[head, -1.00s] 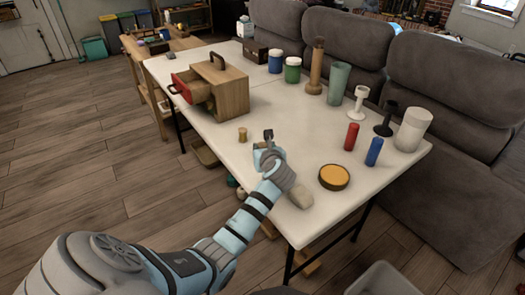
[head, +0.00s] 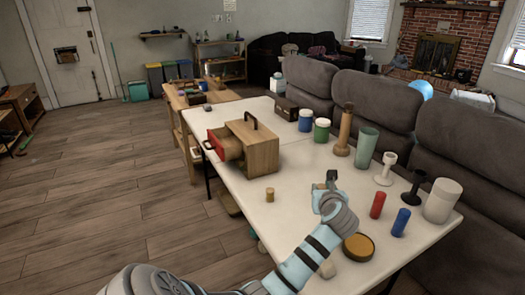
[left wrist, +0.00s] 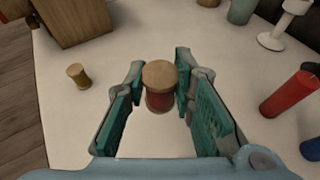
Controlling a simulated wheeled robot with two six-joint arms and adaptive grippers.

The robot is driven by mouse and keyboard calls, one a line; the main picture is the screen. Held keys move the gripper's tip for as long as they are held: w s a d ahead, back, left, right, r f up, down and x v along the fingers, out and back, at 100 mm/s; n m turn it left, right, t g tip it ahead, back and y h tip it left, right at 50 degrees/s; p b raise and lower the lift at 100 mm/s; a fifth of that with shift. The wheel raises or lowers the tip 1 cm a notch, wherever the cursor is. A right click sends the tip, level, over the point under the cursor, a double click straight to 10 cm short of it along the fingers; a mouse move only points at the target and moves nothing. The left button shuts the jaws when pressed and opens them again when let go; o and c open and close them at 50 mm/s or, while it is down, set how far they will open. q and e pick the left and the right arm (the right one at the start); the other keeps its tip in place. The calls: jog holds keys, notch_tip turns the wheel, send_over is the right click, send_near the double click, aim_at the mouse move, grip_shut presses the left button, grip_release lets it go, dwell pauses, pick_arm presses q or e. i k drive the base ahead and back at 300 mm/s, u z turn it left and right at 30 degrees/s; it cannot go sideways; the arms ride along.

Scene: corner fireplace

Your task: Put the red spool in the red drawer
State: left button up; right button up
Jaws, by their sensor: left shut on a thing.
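My left gripper (head: 331,182) is above the white table, in front of the wooden box. In the left wrist view, the left gripper (left wrist: 160,88) has its teal fingers shut on the red spool (left wrist: 160,100), a red body with tan wooden ends. The spool is upright between the fingertips; in the head view it cannot be made out clearly. The red drawer (head: 222,147) is pulled open from the left side of the wooden box (head: 256,148), which has a dark handle on top. My right gripper is not in view.
A small tan spool (head: 270,194) stands on the table (head: 305,160) between box and gripper; it also shows in the left wrist view (left wrist: 78,75). Red (head: 377,205) and blue (head: 401,222) cylinders and a round yellow-topped tin (head: 358,246) stand to the right. Jars and candlesticks line the back.

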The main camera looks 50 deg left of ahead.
aim_at(224, 142)
jog(key=z, duration=1.7)
jog(key=k, duration=1.5)
jog(key=u, duration=1.6)
